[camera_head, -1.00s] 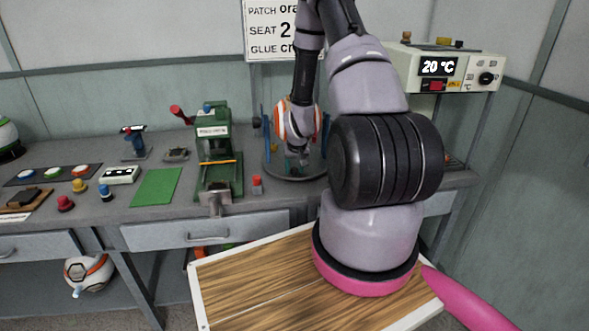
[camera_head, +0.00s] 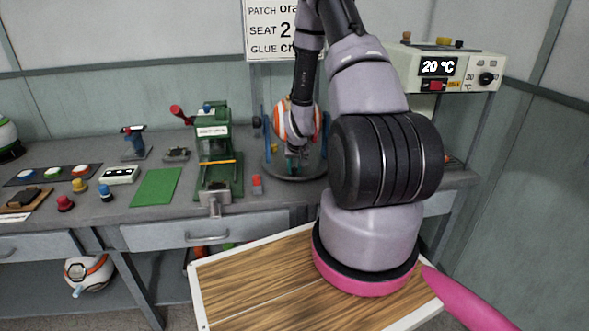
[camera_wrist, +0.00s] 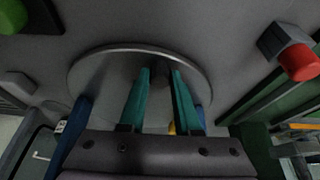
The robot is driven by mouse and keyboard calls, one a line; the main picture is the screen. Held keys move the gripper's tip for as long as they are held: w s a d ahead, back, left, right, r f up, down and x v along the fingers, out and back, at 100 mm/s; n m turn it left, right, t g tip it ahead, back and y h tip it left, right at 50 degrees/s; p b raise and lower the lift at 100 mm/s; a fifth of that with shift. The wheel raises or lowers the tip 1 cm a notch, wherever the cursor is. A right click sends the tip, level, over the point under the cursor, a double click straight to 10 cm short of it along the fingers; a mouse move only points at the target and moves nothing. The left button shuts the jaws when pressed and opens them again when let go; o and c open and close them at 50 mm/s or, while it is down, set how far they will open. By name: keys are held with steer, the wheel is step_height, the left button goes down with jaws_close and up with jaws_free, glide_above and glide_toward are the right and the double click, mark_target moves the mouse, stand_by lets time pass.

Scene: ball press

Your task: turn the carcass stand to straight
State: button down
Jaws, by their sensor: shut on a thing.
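The carcass stand (camera_head: 280,172) is a round grey turntable with blue uprights on the bench, behind my arm. An orange and white ball (camera_head: 283,121) sits between the uprights, partly hidden by my wrist. My gripper (camera_head: 297,168) is low over the front of the stand. In the wrist view, my gripper's teal fingers (camera_wrist: 160,72) reach over the stand's disc (camera_wrist: 100,72), with a small dark post (camera_wrist: 159,68) between their tips. The fingers are shut on this part, though the contact is hard to see. Blue uprights show on either side of the fingers.
A green press (camera_head: 214,150) stands left of the stand, with a small red-topped block (camera_head: 257,184) between them. A green mat (camera_head: 156,187) and coloured buttons lie farther left. A temperature box (camera_head: 445,68) is at the right.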

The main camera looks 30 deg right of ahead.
mark_target(323, 164)
steer(key=shift+d, duration=0.1)
stand_by(0.7)
steer(key=shift+s+d+n+y, duration=0.2)
steer(key=shift+s+d+n, duration=0.05)
steer(key=shift+d+n, duration=0.3)
steer(key=shift+s+d+n+y, duration=0.2)
steer(key=shift+s+d+n, duration=0.05)
steer(key=shift+d+n, duration=0.25)
steer(key=d+n+y, duration=0.1)
steer(key=d+n, duration=0.2)
steer(key=d+n+y, duration=0.1)
steer(key=d+n, duration=0.2)
steer(key=d, duration=0.1)
steer(key=shift+s, duration=0.2)
steer(key=w+d+n, duration=0.1)
steer(key=d+n, duration=0.1)
steer(key=w+d+n+g+y, duration=0.1)
steer(key=d+n, duration=0.1)
steer(key=w+d+n+y, duration=0.1)
steer(key=d+n, duration=0.1)
steer(key=shift+w+g, duration=0.2)
steer(key=shift+g, duration=0.1)
steer(key=shift+w+d+n+g+y, duration=0.15)
steer(key=shift+w+d+n+g, duration=0.2)
steer(key=shift+w+d+n, duration=0.5)
steer(key=shift+w+d+n+g+y, duration=0.15)
steer(key=shift+w+d+n+g, duration=0.3)
steer(key=shift+n, duration=0.65)
steer(key=shift+w+a, duration=0.15)
